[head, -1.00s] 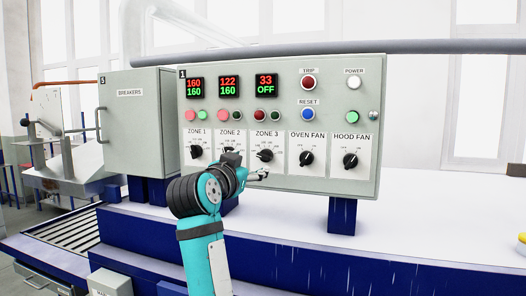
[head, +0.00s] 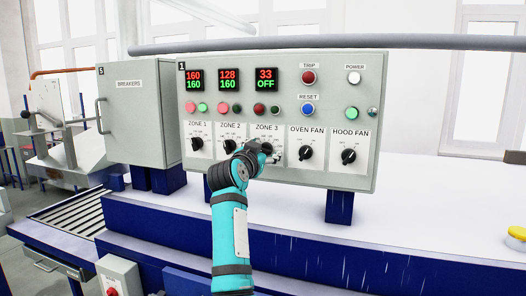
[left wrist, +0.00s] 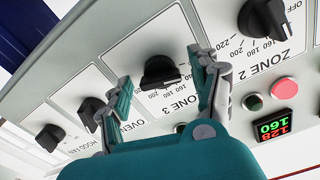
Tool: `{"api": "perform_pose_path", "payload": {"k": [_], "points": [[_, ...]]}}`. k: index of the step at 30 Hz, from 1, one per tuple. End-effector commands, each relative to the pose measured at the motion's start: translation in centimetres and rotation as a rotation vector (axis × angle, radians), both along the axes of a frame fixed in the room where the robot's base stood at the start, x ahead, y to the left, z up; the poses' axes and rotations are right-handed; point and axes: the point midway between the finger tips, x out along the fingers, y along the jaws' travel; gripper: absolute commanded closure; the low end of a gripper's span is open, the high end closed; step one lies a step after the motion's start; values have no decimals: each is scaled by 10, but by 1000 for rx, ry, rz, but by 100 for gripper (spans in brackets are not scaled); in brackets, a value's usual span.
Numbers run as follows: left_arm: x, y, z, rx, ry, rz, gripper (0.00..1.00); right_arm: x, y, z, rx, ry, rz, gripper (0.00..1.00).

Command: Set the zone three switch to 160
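The grey control panel (head: 230,180) has a row of black rotary switches. The zone 3 switch (left wrist: 160,72) shows in the left wrist view between the two fingers of my left gripper (left wrist: 159,66). The gripper is open, with a gap visible on both sides of the knob. In the head view my left gripper (head: 268,155) is in front of the zone 3 plate and mostly hides the switch. The zone 3 display (head: 265,79) reads red 33 over green OFF. My right gripper is not in view.
The zone 2 switch (head: 229,147) and oven fan switch (head: 306,153) flank zone 3 closely. The zone 2 display (head: 229,79) reads 128 over 160. Red trip (head: 308,77) and blue reset (head: 308,109) buttons sit above. A breakers cabinet (head: 140,125) stands left.

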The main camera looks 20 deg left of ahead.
Motion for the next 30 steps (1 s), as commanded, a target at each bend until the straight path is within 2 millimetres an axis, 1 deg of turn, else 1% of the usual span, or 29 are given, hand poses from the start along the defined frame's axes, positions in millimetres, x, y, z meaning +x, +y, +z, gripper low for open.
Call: {"api": "perform_pose_path", "payload": {"k": [1,9,12,17,23,30], "points": [[0,0,0,0,0,0,45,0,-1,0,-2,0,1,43],[0,0,0,0,0,0,80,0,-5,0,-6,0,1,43],[0,0,0,0,1,0,92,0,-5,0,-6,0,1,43],[0,0,-1,10,1,0,92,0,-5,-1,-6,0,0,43],[0,1,-2,71,-1,2,92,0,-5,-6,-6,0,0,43],[0,2,-4,241,-5,3,92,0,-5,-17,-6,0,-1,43]]}}
